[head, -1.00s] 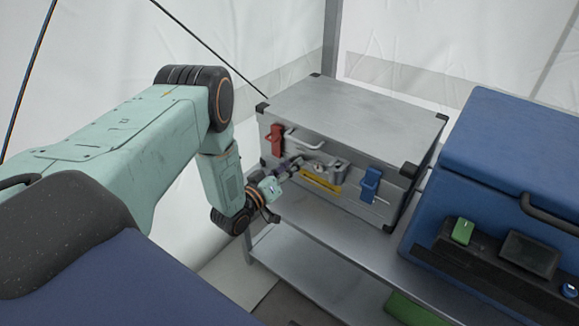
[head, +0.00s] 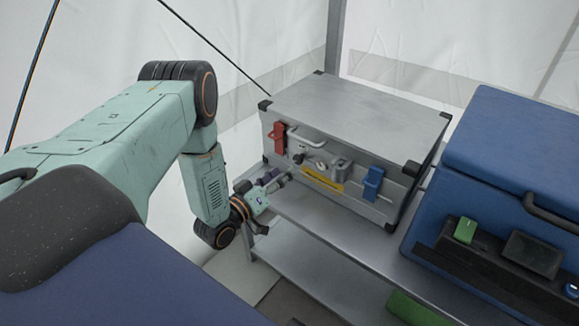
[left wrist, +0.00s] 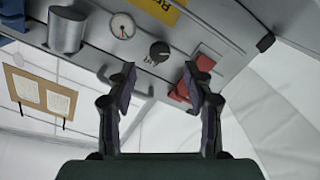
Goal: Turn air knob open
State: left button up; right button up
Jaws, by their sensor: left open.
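A small black round knob (head: 298,158) sits on the front of the grey metal case (head: 360,105), near its left side. In the left wrist view the same knob (left wrist: 159,52) lies ahead of the fingertips, between them in the picture. My left gripper (head: 276,181) is in front of the case, to the lower left of the knob and apart from it. In the left wrist view my left gripper (left wrist: 160,78) has its two fingers spread with nothing between them. My right gripper is not in view.
Around the knob are a red latch (head: 278,138), a round gauge (head: 320,166), a yellow label (head: 322,180) and a blue latch (head: 372,183). The case stands on a metal shelf (head: 330,226). A blue box (head: 510,150) stands at right.

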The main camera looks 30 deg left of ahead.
pick_arm(q)
jog(key=s, duration=0.6)
jog(key=shift+s+a, duration=0.25)
jog(key=s+d+f+m+g+y+p, duration=0.1)
jog(key=s+d+f+g, duration=0.2)
jog(key=s+f+g, duration=0.25)
jog(key=s+d+f+g+p, duration=0.1)
jog(key=s+d+f+g, duration=0.3)
jog(key=s+f+g, duration=0.15)
jog(key=s+d+r+m+g+p, duration=0.2)
jog(key=s+d+r+g+p, duration=0.1)
jog(key=s, duration=0.5)
jog(key=s+d+r+m+g+p, duration=0.1)
jog(key=s+d+r+g+p, duration=0.1)
jog(key=s+d+r+g, duration=0.2)
jog(key=shift+s+d+r+m+y+p, duration=0.3)
jog(key=shift+s+r, duration=0.65)
jog(key=shift+s, duration=1.4)
